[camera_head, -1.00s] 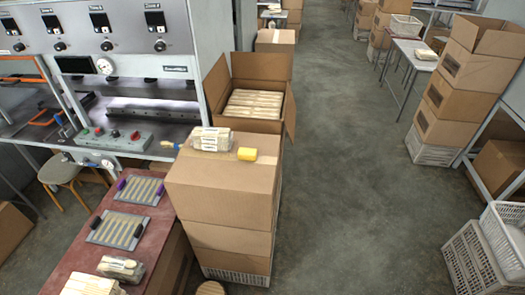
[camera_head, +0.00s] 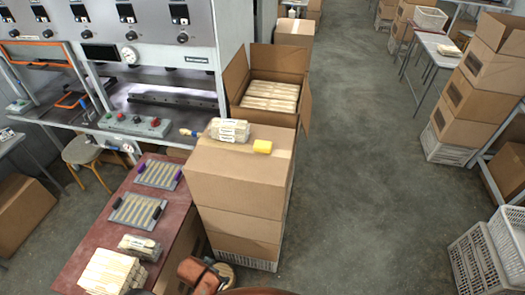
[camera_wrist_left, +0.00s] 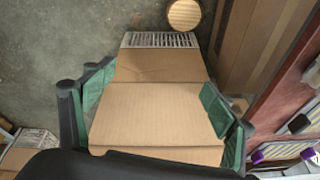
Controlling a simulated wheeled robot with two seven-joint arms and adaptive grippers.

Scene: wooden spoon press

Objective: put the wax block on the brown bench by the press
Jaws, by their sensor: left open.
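The wax block, a small yellow block (camera_head: 262,147), lies on top of a stack of cardboard boxes (camera_head: 238,178) in the head view. The brown bench (camera_head: 100,215) is a reddish-brown table left of the stack, in front of the press (camera_head: 150,60). In the left wrist view the bench edge (camera_wrist_left: 278,108) shows at the right. My left gripper (camera_wrist_left: 158,100) is open there, its green-padded fingers apart, with cardboard box faces beyond them. The wax block is not visible in that view. My right gripper is not in view.
The bench holds two slotted trays (camera_head: 137,211) and spoon bundles (camera_head: 108,273). An open carton (camera_head: 270,90) of spoons stands behind the stack.

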